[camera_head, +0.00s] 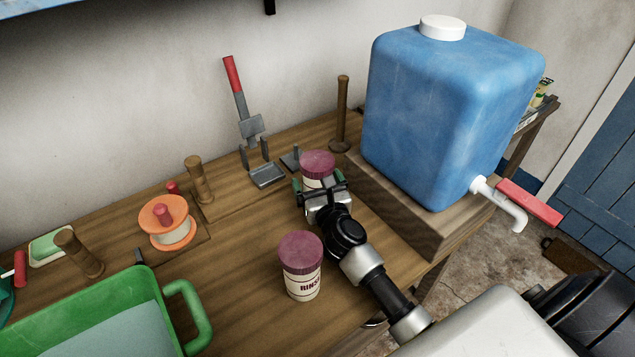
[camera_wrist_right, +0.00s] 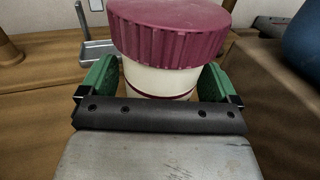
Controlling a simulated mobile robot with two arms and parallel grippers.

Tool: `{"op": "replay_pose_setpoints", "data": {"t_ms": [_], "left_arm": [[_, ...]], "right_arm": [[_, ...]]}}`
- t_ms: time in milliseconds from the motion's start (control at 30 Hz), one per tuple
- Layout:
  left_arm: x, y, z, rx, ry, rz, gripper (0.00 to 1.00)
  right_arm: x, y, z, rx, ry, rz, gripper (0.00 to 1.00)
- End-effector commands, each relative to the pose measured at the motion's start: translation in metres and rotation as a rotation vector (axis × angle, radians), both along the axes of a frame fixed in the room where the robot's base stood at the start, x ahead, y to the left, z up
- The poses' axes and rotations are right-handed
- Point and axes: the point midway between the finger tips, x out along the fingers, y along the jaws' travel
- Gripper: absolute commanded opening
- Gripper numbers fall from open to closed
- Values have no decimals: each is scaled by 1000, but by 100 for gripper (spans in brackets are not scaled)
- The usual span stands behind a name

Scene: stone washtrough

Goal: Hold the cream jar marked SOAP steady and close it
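A cream jar (camera_wrist_right: 160,80) with a ridged maroon lid (camera_wrist_right: 172,32) stands between the green fingers of my right gripper (camera_wrist_right: 158,84). The fingers lie against both sides of its body, below the lid. In the head view this jar (camera_head: 318,182) stands near the back of the wooden bench, left of the blue tank, its lid on top. No writing shows on its visible side. I cannot tell whether the lid is tight. A second cream jar (camera_head: 302,284) with a maroon lid, marked RINSE, stands nearer, left of my right arm. My left gripper is out of view.
A blue tank (camera_head: 435,110) on a wooden block (camera_head: 410,205) stands close on the right, its tap reaching past the bench. Behind the jar are a grey metal holder (camera_head: 266,176) and a wooden post (camera_head: 342,115). A green basin (camera_head: 90,305) fills the front left.

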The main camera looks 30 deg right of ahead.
Motion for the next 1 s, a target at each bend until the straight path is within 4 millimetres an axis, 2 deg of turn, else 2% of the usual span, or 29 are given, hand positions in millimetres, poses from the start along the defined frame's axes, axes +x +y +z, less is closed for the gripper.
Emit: {"op": "replay_pose_setpoints", "data": {"t_ms": [267,367,700,833,1000], "left_arm": [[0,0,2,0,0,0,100],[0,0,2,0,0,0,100],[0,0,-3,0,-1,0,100],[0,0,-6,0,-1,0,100],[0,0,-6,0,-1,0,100]], "right_arm": [[-5,1,3,0,1,0,92],[-20,4,2,0,2,1,92],[-91,16,2,0,2,0,92],[-108,19,2,2,1,0,92],[-118,21,4,0,-1,0,92]]}}
